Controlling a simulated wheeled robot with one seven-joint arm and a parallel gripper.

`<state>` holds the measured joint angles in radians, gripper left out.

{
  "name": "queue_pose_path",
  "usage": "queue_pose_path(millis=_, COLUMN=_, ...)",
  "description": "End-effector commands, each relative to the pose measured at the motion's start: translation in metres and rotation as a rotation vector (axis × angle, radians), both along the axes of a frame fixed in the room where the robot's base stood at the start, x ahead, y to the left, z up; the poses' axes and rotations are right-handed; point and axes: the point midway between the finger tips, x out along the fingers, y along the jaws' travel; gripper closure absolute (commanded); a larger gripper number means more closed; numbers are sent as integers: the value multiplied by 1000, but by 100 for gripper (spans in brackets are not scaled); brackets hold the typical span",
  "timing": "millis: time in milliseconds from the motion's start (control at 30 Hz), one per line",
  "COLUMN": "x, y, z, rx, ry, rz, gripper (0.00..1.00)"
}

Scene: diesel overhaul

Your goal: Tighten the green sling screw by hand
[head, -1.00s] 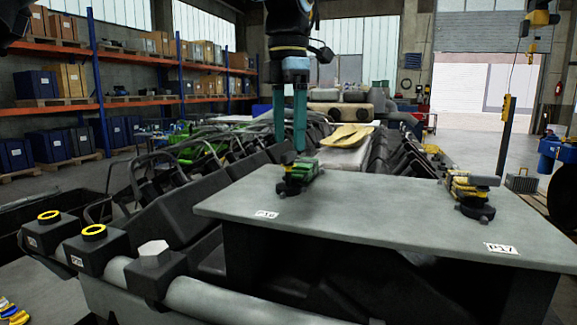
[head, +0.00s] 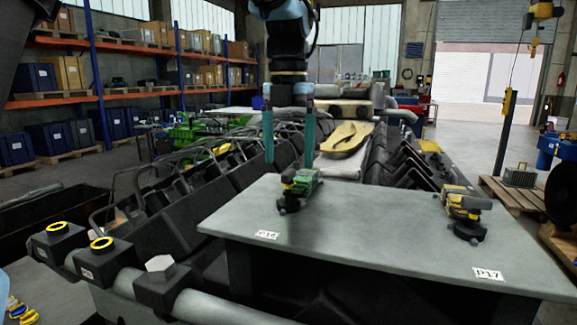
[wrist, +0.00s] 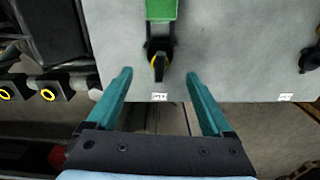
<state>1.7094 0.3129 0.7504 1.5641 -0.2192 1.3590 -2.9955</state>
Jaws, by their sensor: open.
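The green tool with a black knob end (head: 301,188) lies on the grey plate beside the P16 label. In the wrist view its green body (wrist: 162,9) is at the top edge, with a black end and yellow-marked lever (wrist: 159,58) pointing down the picture. Which part is the screw I cannot tell for sure. My gripper (head: 288,162) is open and empty, its two teal fingers pointing down near the green tool in the head view. In the wrist view my gripper (wrist: 158,76) has its fingertips on either side of the lever's line, not touching it.
The grey plate (head: 370,225) is mostly bare. A yellow and black tool (head: 464,212) sits at its right by the P17 label (head: 488,274). Black blocks with yellow rings (head: 101,245) stand at the left front. Dark engine parts lie behind the plate.

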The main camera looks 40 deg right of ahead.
Motion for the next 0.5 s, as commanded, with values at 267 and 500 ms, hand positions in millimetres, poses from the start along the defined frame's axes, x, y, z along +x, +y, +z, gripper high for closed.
queue_pose_path(millis=267, x=0, y=0, z=-18, rx=-5, ry=-7, rz=31, gripper=15)
queue_pose_path(millis=500, x=0, y=0, z=-42, rx=-5, ry=-7, rz=29, gripper=15)
